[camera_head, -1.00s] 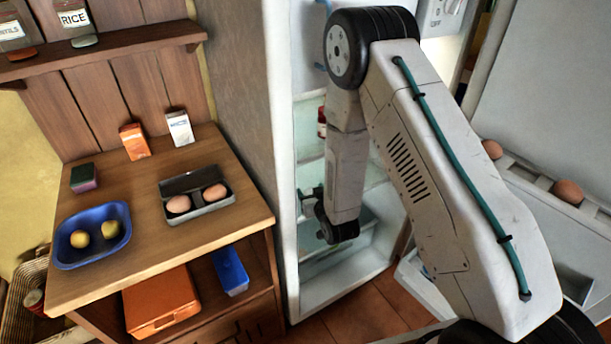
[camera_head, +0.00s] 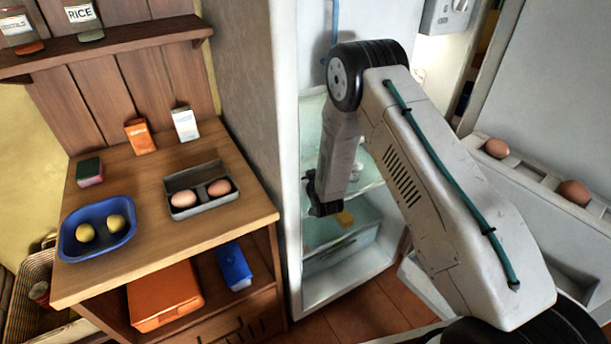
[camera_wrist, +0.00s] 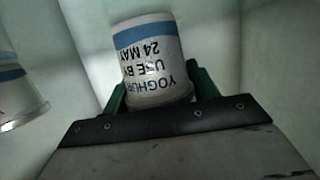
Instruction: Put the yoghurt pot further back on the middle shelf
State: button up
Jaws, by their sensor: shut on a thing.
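The yoghurt pot (camera_wrist: 153,62) is white with a blue band and dark lettering that reads upside down in the wrist view. It sits between the green fingers of my gripper (camera_wrist: 156,88), which is shut on it. Whether its base touches a shelf cannot be told. In the head view my arm reaches into the open fridge (camera_head: 292,230). The fingers and the pot cannot be made out there, as the arm hides them. A glass shelf (camera_head: 372,178) shows beside my arm.
A similar white and blue pot (camera_wrist: 18,95) stands left of the held one in the wrist view, cut by the frame. The open fridge door (camera_head: 540,150) holds eggs. A wooden counter (camera_head: 150,180) stands left.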

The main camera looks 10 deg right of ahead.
jog(key=shift+f, duration=0.1)
jog(key=o, duration=1.1)
jog(key=shift+c, duration=0.2)
jog(key=shift+s+r, duration=0.25)
jog(key=shift+s, duration=0.05)
jog(key=v, duration=1.1)
jog(key=shift+s, duration=0.2)
